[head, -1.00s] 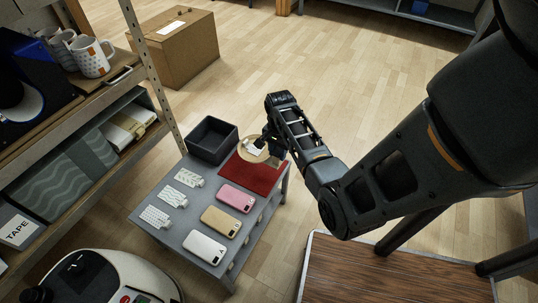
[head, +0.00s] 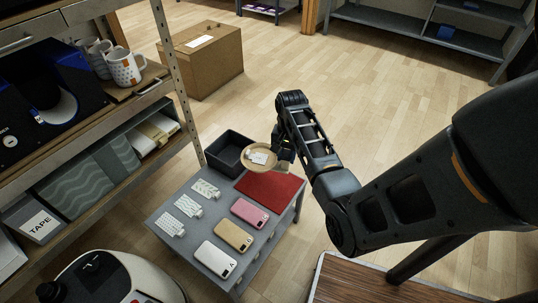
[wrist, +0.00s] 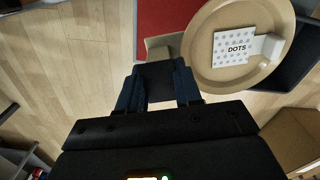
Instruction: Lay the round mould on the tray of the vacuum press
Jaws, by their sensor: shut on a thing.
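A round tan mould (head: 262,166) with a raised rim hangs above the far end of the grey table, by the black bin. A white card marked DOTS (wrist: 233,47) and a small pale block lie in it. My gripper (head: 282,150) is shut on the mould's tan tab; in the wrist view the fingers (wrist: 158,88) meet at that tab. A blue-and-black machine (head: 45,110) stands on the shelf at left, and a cream machine (head: 130,272) is at the bottom left, cut off by the frame. I cannot tell which is the vacuum press; no press tray is clearly visible.
The grey table (head: 191,239) bears a red mat (head: 270,188), several phone cases and patterned cards. The open black bin (head: 224,157) stands at its far left corner. Mugs (head: 124,68) stand on the shelf. A cardboard box (head: 205,62) sits on the floor.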

